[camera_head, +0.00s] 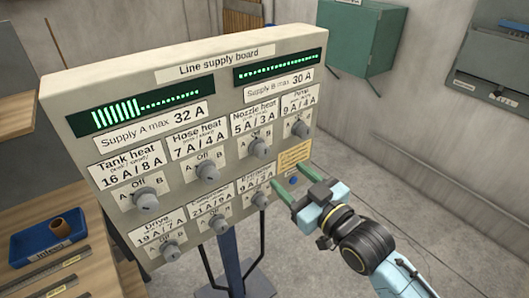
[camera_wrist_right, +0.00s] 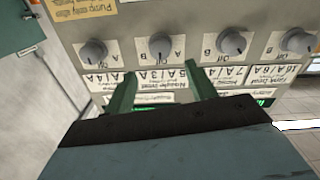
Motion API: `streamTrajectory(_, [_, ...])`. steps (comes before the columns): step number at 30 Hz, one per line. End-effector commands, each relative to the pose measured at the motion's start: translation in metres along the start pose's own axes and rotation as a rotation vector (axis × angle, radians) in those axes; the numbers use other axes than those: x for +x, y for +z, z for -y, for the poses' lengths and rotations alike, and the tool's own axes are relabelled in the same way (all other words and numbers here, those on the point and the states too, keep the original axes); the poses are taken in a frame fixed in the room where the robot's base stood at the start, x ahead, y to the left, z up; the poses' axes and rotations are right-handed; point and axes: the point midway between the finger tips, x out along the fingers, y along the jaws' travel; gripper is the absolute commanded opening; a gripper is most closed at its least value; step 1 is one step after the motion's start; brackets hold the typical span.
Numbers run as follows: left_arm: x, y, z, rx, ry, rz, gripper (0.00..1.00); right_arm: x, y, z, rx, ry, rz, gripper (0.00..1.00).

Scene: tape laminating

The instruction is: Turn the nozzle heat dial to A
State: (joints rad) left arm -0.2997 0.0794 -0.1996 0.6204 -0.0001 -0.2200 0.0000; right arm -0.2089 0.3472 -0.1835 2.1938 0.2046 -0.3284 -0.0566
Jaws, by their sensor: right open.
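The nozzle heat dial (camera_head: 260,149) is a grey knob in the upper row of the line supply board (camera_head: 62,85), under the label "Nozzle heat 5 A / 3 A", with A, Off and B marked around it. I cannot tell its exact setting. It also shows upside down in the right wrist view (camera_wrist_right: 161,44), beyond the space between my fingertips. My right gripper (camera_head: 294,178) is open and empty, with green fingers, in front of the board's lower right part; it also shows in the wrist view (camera_wrist_right: 162,82). It does not hold the dial. My left gripper is not in view.
The pump dial (camera_head: 300,128) and hose heat dial (camera_head: 207,172) flank the nozzle dial. A lower row of dials includes the drive dial (camera_head: 171,250). A blue tray (camera_head: 38,240) sits on a wooden table at left. Floor at right is clear.

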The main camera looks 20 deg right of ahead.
Motion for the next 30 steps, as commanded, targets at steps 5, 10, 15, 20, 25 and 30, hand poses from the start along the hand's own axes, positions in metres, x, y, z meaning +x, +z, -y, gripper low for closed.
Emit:
streamTrajectory(5, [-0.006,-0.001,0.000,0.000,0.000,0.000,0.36,0.037,-0.002,-0.001,0.000,0.002,-0.002,0.56])
streamTrajectory(10, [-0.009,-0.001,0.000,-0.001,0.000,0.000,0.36,0.070,-0.001,-0.001,0.000,0.001,-0.001,0.56])
streamTrajectory(15, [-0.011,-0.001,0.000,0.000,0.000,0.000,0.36,0.094,0.000,0.000,-0.001,0.001,0.000,0.56])
streamTrajectory(20, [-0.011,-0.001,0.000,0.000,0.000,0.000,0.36,0.104,0.000,0.000,-0.001,0.001,0.001,0.56])
streamTrajectory(25, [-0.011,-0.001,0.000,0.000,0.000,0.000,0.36,0.106,0.001,0.000,-0.001,0.000,0.001,0.56])
streamTrajectory(30, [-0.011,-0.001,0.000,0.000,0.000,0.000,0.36,0.105,0.001,0.000,-0.001,0.000,0.001,0.52])
